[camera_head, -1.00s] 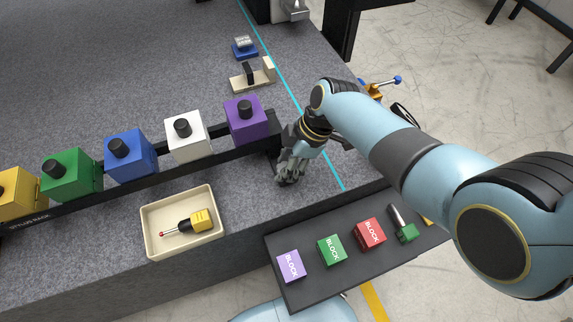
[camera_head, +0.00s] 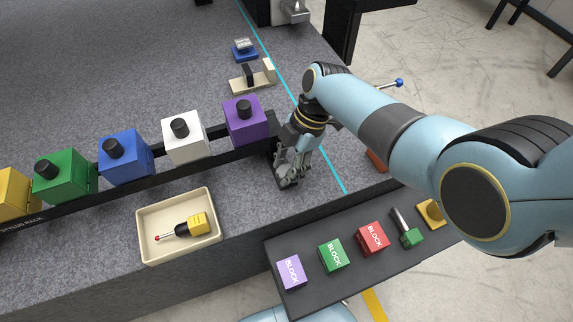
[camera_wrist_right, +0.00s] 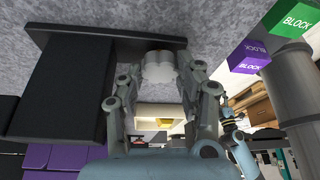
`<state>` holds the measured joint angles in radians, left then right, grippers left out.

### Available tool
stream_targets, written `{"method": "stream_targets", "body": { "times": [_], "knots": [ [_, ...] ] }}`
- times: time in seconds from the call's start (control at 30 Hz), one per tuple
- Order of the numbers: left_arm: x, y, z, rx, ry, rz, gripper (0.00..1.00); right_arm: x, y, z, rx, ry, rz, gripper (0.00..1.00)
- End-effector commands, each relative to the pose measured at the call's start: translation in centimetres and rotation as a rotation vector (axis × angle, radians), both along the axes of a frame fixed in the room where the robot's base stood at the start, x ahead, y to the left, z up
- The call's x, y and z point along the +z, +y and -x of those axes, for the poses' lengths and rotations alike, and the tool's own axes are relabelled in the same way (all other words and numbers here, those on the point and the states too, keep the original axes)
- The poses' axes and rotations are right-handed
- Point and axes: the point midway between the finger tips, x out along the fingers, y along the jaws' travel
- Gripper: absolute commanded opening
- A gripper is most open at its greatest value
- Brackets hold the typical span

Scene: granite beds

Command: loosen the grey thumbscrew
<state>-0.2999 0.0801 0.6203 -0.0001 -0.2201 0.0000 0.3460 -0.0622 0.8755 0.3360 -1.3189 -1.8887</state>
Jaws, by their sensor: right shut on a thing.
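The grey thumbscrew (camera_wrist_right: 158,66) shows in the right wrist view as a pale lobed knob against the dark end of the stylus rack. My right gripper (camera_head: 287,178) is at the right end of the rack (camera_head: 218,132) in the head view. Its fingers hide the thumbscrew there. In the right wrist view the two fingers of my right gripper (camera_wrist_right: 160,82) lie on either side of the knob and are shut on it. My left gripper is not in view.
The rack carries purple (camera_head: 245,122), white (camera_head: 185,140), blue (camera_head: 126,158) and other blocks with black knobs. A cream tray (camera_head: 146,250) holding a yellow probe lies in front. A dark shelf (camera_head: 300,295) with labelled blocks is at the front right.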

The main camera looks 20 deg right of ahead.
Motion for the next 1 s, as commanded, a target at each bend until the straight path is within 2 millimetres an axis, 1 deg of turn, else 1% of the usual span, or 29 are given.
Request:
{"method": "stream_targets", "body": {
  "times": [0.23,0.27,0.43,0.83,0.93,1.0],
  "knots": [
    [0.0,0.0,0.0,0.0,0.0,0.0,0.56,0.0,-0.1,-0.1,0.0,-0.002,0.003,0.03],
    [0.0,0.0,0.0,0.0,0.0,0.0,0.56,0.0,-0.1,-0.1,-0.001,-0.001,0.003,0.36],
    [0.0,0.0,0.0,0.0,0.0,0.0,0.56,0.0,-0.1,-0.1,-0.001,-0.001,0.002,0.58],
    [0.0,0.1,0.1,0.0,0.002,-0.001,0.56,0.2,0.0,-0.3,-0.002,-0.006,0.001,0.58],
    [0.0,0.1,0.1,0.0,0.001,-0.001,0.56,0.7,-0.3,-0.4,-0.003,-0.009,0.0,0.58],
    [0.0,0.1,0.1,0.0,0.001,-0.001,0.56,1.4,-0.6,-0.5,-0.004,-0.01,0.001,0.58]
  ]
}}
